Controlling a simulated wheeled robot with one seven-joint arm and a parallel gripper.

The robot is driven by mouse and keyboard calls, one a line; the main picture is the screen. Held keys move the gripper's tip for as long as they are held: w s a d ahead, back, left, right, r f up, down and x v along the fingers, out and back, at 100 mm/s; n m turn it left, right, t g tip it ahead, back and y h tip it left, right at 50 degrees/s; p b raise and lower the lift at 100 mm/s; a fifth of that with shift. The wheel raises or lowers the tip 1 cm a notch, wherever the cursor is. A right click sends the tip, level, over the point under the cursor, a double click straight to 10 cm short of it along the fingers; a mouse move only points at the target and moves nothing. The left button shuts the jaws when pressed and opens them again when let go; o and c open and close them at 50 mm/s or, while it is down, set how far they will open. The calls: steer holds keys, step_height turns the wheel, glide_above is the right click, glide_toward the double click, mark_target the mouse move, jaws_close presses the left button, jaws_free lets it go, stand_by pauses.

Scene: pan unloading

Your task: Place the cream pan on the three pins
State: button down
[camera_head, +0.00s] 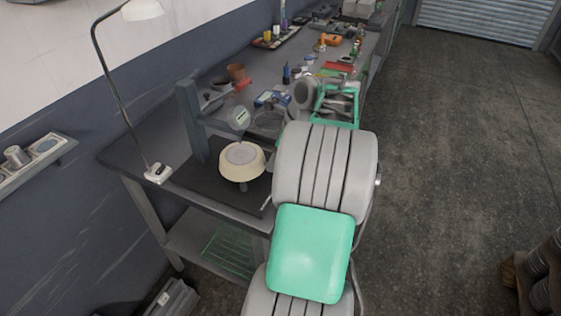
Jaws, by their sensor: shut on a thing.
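My grey and green arm covers the area right of the pan.
The dark mat (199,180) has bare room left of the pan. A grey upright post (190,115) stands behind it. A desk lamp (158,172) stands at the left. A clear container with a red top (243,86) and a brown pot (236,71) are farther back.

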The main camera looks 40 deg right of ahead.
steer(key=shift+f, duration=0.45)
stand_by(0.4)
steer(key=c, duration=1.2)
jaws_free()
steer(key=p+v, duration=0.2)
steer(key=v, duration=0.5)
steer(key=shift+s+d+r, duration=0.1)
steer(key=shift+r, duration=0.3)
